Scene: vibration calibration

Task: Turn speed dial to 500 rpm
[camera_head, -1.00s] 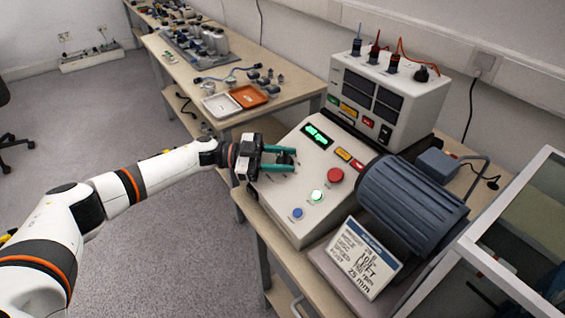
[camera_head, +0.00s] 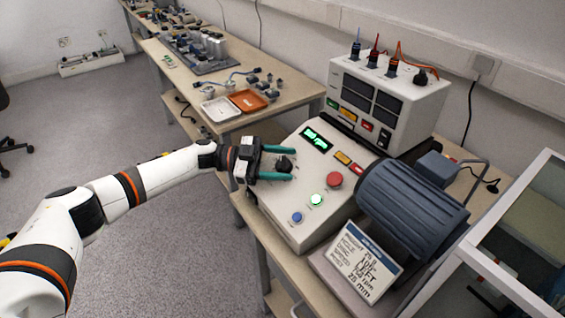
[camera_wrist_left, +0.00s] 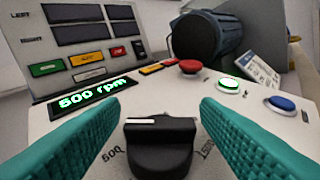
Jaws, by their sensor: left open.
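The black speed dial (camera_head: 284,164) sits on the sloped grey control panel (camera_head: 268,199). In the left wrist view the dial (camera_wrist_left: 160,147) shows a white mark lying across its far edge. A "500" label (camera_wrist_left: 112,154) is printed at its left and a "1500" label at its right. The green display (camera_wrist_left: 92,95) reads "500 rpm". My left gripper (camera_head: 292,163) is open, its teal fingers (camera_wrist_left: 62,138) on either side of the dial with a visible gap to it. The right gripper is not in view.
On the panel are a red button (camera_head: 334,180), a green-lit button (camera_head: 316,199) and a blue button (camera_head: 297,217). A dark motor (camera_head: 410,208) and a sign card (camera_head: 362,262) stand to the right. A white instrument box (camera_head: 390,95) stands behind.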

